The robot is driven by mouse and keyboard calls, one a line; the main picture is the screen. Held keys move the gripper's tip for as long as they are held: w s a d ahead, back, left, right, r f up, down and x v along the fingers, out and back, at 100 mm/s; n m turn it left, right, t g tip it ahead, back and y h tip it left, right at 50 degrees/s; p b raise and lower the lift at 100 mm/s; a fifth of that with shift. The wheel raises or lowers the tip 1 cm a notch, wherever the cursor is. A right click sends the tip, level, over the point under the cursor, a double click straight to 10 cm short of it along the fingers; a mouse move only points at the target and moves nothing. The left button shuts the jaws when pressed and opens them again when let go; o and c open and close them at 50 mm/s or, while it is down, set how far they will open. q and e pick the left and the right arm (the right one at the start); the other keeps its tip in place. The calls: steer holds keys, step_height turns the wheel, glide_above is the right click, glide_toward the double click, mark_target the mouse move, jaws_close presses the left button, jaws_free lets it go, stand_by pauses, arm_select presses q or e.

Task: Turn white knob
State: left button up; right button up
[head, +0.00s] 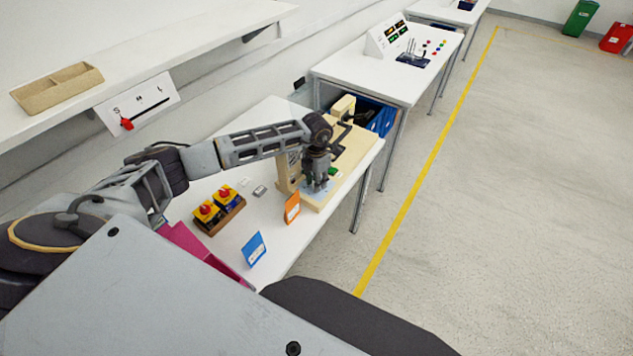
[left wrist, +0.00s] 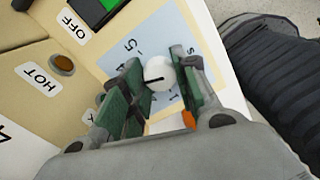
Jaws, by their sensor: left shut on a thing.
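The white knob (left wrist: 160,75) with a black pointer line shows in the left wrist view. It sits on a light blue dial plate (left wrist: 149,36) with printed numbers, fixed to a beige wooden panel. My left gripper (left wrist: 163,88) is shut on the knob, with one green-padded finger on each side of it. In the head view my left gripper (head: 317,184) points down over the panel, and its fingers hide the knob. The blue plate edge shows beside the fingers. My right gripper is in neither view.
The panel also carries OFF (left wrist: 74,26) and HOT (left wrist: 40,78) labels and a brown round button (left wrist: 62,64). On the table (head: 222,246) are red-and-yellow buttons (head: 218,208), an orange card (head: 292,207) and a blue card (head: 254,249). The floor to the right is clear.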

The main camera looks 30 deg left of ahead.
arm_select(q)
steer(key=shift+w+r+n, duration=0.1)
steer(key=shift+n, duration=1.5)
steer(key=o, duration=1)
steer(key=shift+o, duration=0.2)
step_height(320, 180, up, 12)
